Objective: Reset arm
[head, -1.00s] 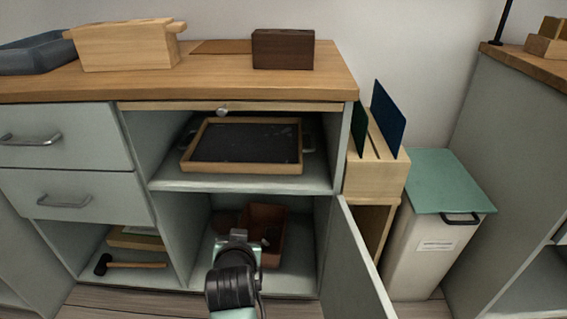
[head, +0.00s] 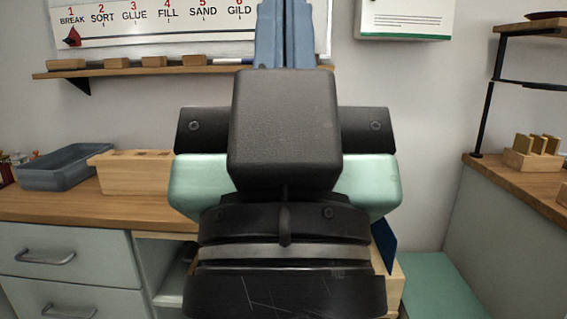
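My gripper (head: 285,35) rises large and close in the middle of the head view, its black and mint-green body seen from behind. Its two blue fingers point up and away at the top edge. They stand side by side with no gap visible between them, and I see nothing held. The fingertips are cut off by the frame's top edge. The gripper is in front of the wall board and hides the middle of the counter.
A wooden counter (head: 50,207) carries a blue-grey tray (head: 70,168) and a wooden block box (head: 135,174). A shelf (head: 140,71) with several small blocks hangs behind. A wall box (head: 405,20) and a side counter (head: 520,190) are at the right.

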